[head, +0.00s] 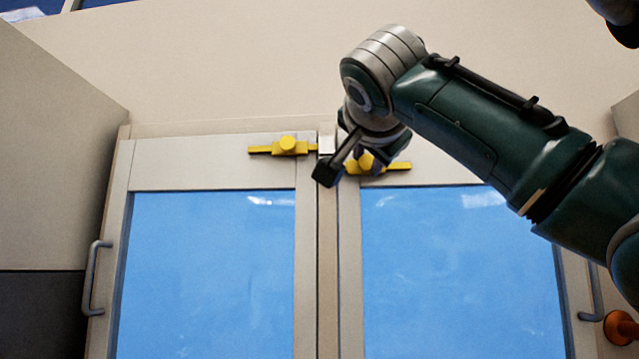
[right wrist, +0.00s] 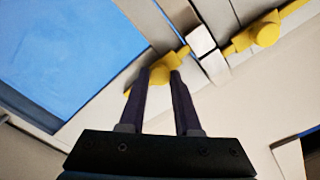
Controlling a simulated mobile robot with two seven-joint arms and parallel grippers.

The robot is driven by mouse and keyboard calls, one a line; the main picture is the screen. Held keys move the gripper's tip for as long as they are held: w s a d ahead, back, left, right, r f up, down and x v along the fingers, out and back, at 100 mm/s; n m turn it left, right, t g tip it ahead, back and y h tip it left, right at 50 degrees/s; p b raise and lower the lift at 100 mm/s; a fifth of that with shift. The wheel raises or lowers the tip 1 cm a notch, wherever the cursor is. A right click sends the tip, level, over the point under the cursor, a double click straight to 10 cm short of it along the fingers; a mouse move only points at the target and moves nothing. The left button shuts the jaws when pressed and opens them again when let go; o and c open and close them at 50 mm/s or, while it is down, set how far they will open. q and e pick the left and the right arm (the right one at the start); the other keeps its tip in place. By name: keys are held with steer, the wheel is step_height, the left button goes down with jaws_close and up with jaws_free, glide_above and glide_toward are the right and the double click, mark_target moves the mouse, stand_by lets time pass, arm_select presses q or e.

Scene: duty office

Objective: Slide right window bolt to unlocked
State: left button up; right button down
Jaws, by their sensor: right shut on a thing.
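The right window bolt (head: 396,167) is a yellow bar with a round knob, mounted on the top rail of the right window (head: 455,270). My right gripper (head: 352,166) comes in from the right and partly covers the bolt. In the right wrist view, the gripper (right wrist: 161,78) has its two dark fingers on either side of the yellow knob (right wrist: 163,70), shut on it. The bar's inner end (right wrist: 184,51) lies close to the white catch (right wrist: 200,41) at the centre post. I cannot tell whether it is inside the catch. My left gripper is out of view.
A matching yellow bolt (head: 287,146) sits on the left window's top rail; it also shows in the right wrist view (right wrist: 264,34). Grey handles stand out at the left (head: 95,278) and right (head: 592,292) frame edges. An orange knob (head: 620,328) is at lower right.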

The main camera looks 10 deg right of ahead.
mark_target(392, 166)
steer(key=d+b, duration=0.3)
steer(key=shift+s+f, duration=0.3)
steer(key=shift+s, duration=0.1)
steer(key=shift+s+d+r+b, duration=0.15)
steer(key=shift+d+b, duration=0.1)
steer(key=shift+b, duration=0.15)
steer(key=shift+d+r, duration=0.15)
steer(key=shift+d, duration=0.05)
steer(key=c, duration=0.6)
jaws_free()
